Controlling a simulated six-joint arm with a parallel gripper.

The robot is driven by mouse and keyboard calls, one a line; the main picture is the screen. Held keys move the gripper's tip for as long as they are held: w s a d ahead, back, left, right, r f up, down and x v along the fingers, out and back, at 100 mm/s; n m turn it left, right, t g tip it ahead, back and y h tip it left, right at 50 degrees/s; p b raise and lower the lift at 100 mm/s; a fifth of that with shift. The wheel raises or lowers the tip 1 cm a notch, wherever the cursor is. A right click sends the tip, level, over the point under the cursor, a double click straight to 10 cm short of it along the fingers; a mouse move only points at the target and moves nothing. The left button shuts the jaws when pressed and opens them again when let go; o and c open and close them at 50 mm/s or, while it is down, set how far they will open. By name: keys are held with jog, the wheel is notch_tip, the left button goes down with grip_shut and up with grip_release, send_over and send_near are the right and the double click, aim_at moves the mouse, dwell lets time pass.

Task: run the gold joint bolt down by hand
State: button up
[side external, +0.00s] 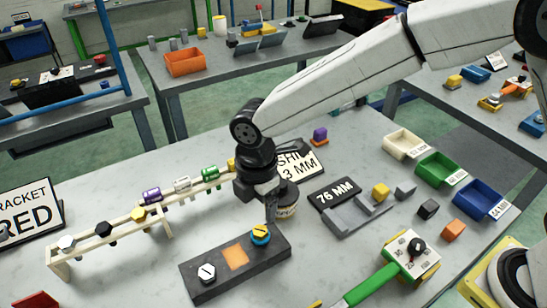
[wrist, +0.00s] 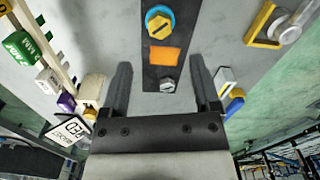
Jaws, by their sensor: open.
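The gold joint bolt (side external: 261,232) has a slotted gold head with a blue ring around it. It stands at the right end of a dark bar (side external: 220,280) on the bench. It also shows in the wrist view (wrist: 159,24), near the top of the picture. A silver slotted bolt (side external: 207,272) stands at the bar's other end, with an orange patch (side external: 235,256) between them. My gripper (side external: 270,218) points down close to the gold bolt. In the wrist view its fingers (wrist: 161,63) are spread and hold nothing. The side view does not show clearly whether a finger touches the bolt.
A pale rack (side external: 118,240) with coloured cylinders and hex pieces stands at the left. A grey stepped fixture (side external: 355,222), a 76 MM card (side external: 334,192) and a green-handled tool (side external: 372,287) lie to the right.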

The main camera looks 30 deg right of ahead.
aim_at(260, 230)
jog(key=shift+f, duration=0.1)
jog(key=shift+f, duration=3.85)
jog(key=shift+c, duration=0.2)
grip_shut()
